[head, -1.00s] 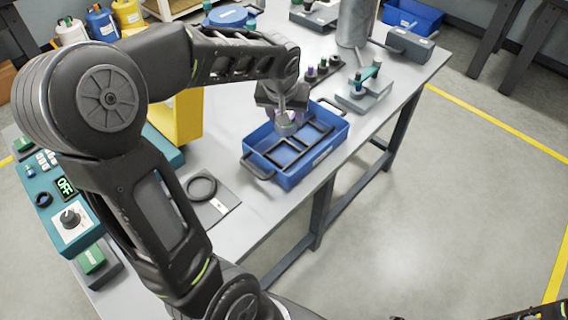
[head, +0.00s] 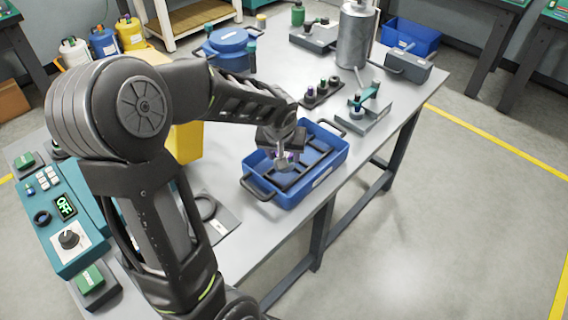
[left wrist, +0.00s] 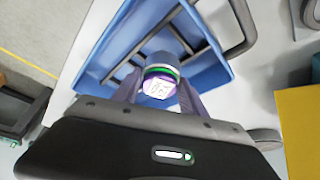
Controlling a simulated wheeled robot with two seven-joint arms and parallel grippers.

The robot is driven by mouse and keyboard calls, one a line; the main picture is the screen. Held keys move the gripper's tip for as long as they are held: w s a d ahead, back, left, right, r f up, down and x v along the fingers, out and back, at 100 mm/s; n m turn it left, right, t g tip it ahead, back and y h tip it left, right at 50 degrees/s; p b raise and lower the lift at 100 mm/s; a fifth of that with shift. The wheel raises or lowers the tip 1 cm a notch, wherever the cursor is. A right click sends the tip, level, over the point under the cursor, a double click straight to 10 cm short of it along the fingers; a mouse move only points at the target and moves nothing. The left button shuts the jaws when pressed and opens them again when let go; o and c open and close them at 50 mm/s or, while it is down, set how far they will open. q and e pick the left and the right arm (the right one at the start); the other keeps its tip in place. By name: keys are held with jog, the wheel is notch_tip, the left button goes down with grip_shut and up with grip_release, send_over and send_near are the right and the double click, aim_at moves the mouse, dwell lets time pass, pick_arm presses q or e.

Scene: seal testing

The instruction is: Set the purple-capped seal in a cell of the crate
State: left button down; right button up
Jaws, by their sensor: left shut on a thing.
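The purple-capped seal (left wrist: 160,85) is between the fingers of my left gripper in the left wrist view; a green band and a grey body show beyond its cap. In the head view my left gripper (head: 284,160) is shut on it, over the blue crate (head: 313,187). Black dividers split the crate into cells. The seal's lower end is over or inside the crate's near-left part; I cannot tell whether it touches the floor or a divider. The crate also shows in the left wrist view (left wrist: 125,40). My right gripper is out of view.
A dark rack (head: 318,99) with several capped seals stands behind the crate. A teal-and-grey fixture (head: 368,110) stands to its right. A grey plate (head: 222,225) with a black ring lies to the left, near a control box (head: 70,215) reading OFF. The crate's handles stick out at both ends.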

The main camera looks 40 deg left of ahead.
pick_arm(q)
jog(key=shift+f, duration=1.8)
jog(key=shift+f+b, duration=0.2)
jog(key=shift+b, duration=0.15)
jog(key=c, duration=0.6)
grip_release()
jog(key=shift+c, duration=0.2)
jog(key=shift+d+r, duration=0.1)
jog(key=shift+r, duration=0.35)
jog(key=v, duration=1.1)
jog(key=shift+s+p, duration=0.25)
jog(key=shift+p, duration=0.15)
